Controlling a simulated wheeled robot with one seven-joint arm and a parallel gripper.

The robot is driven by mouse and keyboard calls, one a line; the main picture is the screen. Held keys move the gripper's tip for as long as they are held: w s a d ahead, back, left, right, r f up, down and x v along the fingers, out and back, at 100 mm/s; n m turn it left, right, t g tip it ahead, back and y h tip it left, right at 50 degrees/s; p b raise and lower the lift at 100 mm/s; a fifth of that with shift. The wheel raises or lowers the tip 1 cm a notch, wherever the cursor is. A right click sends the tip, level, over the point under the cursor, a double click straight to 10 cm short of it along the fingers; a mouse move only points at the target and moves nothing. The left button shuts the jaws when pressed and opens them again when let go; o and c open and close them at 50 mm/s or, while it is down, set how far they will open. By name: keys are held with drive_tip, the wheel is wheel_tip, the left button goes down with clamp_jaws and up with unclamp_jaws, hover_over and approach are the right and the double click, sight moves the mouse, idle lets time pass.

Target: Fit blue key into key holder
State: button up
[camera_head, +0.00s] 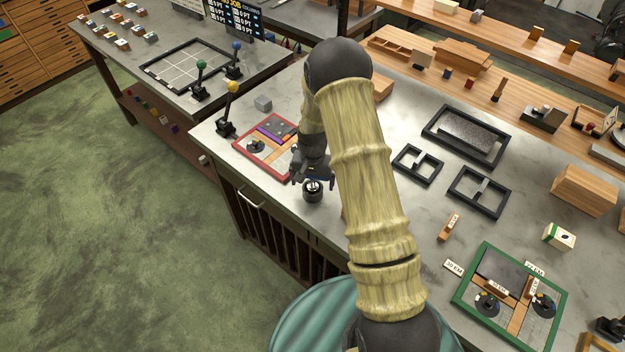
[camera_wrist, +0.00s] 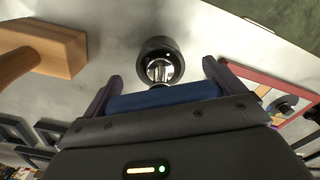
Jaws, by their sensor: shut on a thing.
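My gripper (camera_head: 311,174) is over the near edge of the grey bench. In the wrist view, my gripper (camera_wrist: 162,78) is shut on a blue bar (camera_wrist: 163,97), which lies across between the two fingers and looks like the blue key. Only its blue part shows clearly; the rest is hidden. Just beyond the fingertips is a round black cup with a shiny metal middle (camera_wrist: 159,62), which appears to be the key holder. It also shows in the head view as a small black cylinder (camera_head: 313,191) below my gripper. I cannot tell whether key and holder touch.
A red-framed tray (camera_head: 245,149) lies left of my gripper, with a yellow-knobbed lever (camera_head: 232,88) behind it. A wooden block with a handle (camera_wrist: 62,50) is close on the left in the wrist view. Black frames (camera_head: 417,165) and a green-framed tray (camera_head: 557,322) lie to the right.

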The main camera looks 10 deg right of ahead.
drive_tip(key=o, duration=1)
drive_tip(key=shift+o, duration=0.2)
wheel_tip(320, 180, up, 17)
drive_tip(key=b, duration=0.4)
drive_tip(key=shift+r, duration=0.2)
drive_tip(key=shift+s, duration=0.1)
drive_tip(key=s+n+t, duration=0.2)
drive_tip(key=s+n, duration=0.2)
drive_tip(key=s, duration=1.6)
drive_tip(key=shift+s+r+n+t, duration=0.25)
drive_tip(key=shift+r+n+t, duration=0.05)
drive_tip(key=shift+r+n, duration=0.1)
